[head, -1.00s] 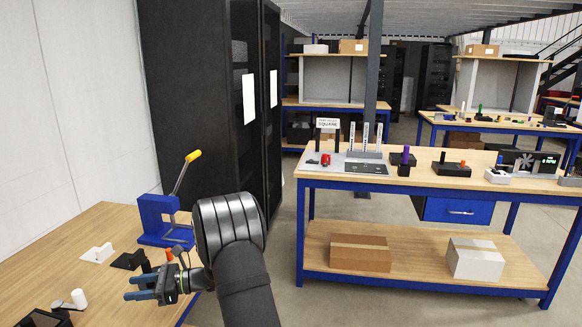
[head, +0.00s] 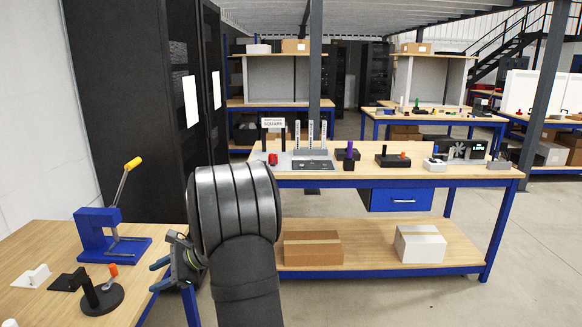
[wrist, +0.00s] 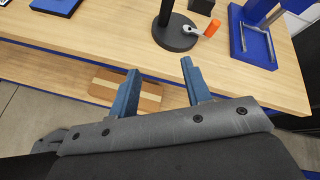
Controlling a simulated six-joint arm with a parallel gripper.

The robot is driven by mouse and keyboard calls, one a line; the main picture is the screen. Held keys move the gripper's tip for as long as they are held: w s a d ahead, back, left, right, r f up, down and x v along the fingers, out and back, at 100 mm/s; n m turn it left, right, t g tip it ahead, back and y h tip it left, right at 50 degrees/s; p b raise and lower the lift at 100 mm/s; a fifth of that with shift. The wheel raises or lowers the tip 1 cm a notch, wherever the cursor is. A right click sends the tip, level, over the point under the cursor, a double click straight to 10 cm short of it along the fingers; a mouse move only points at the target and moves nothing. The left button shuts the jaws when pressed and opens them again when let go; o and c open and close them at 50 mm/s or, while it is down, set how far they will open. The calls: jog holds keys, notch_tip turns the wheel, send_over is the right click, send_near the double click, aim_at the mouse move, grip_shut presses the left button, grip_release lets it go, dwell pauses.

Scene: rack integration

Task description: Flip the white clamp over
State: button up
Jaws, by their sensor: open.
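A small white bracket-like piece (head: 32,276), which may be the white clamp, stands on the left table. It is too small to make out in detail. My gripper (head: 158,275) is at the right edge of that table, well to the right of the white piece. In the wrist view my gripper (wrist: 160,82) shows two blue fingers spread apart with nothing between them. The fingers point at the table's edge, with the wooden top beyond them.
On the left table (head: 50,236) stand a blue lever press (head: 98,240) with a yellow knob, a black block (head: 67,281) and a round black stand (head: 102,300) beside an orange-handled tool (head: 113,272). A workbench (head: 330,180) with fixtures stands ahead. Open floor lies right.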

jog(key=shift+t+h, duration=0.6)
jog(key=shift+t, duration=0.1)
jog(key=d, duration=0.1)
jog(key=w+d, duration=0.1)
jog(key=d, duration=0.1)
jog(key=w+d+r, duration=0.1)
jog(key=shift+d, duration=0.25)
